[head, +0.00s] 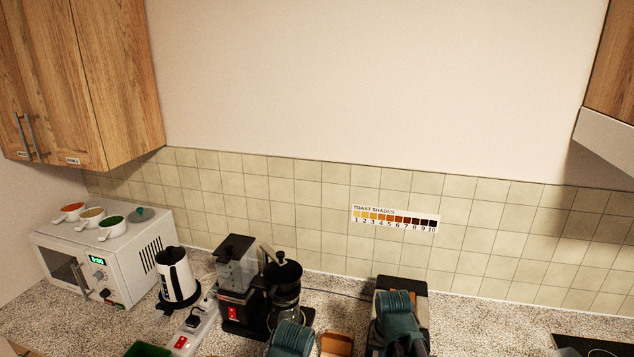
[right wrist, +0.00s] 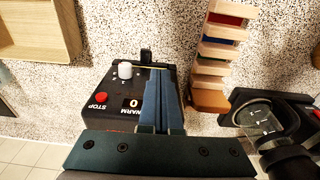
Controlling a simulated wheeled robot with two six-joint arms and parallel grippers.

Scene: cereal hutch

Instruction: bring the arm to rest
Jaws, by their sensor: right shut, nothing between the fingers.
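My right gripper (right wrist: 163,104) shows in the right wrist view, its two fingers together with nothing between them. It is over or just in front of a black appliance (right wrist: 100,100) with a white knob, a red STOP button and a WARM label; I cannot tell whether they touch. In the head view, teal parts of my arms show at the bottom edge, one in front of the dark appliance (head: 411,286) right of centre. No left gripper fingers show.
A wooden rack (right wrist: 213,70) with coloured slots and a glass carafe (right wrist: 258,118) stand right of the black appliance. A wooden tray (right wrist: 38,32) is upper left. The head view shows a microwave (head: 125,255) bearing cups, a kettle (head: 177,277), a grinder (head: 238,275) and a power strip (head: 196,325).

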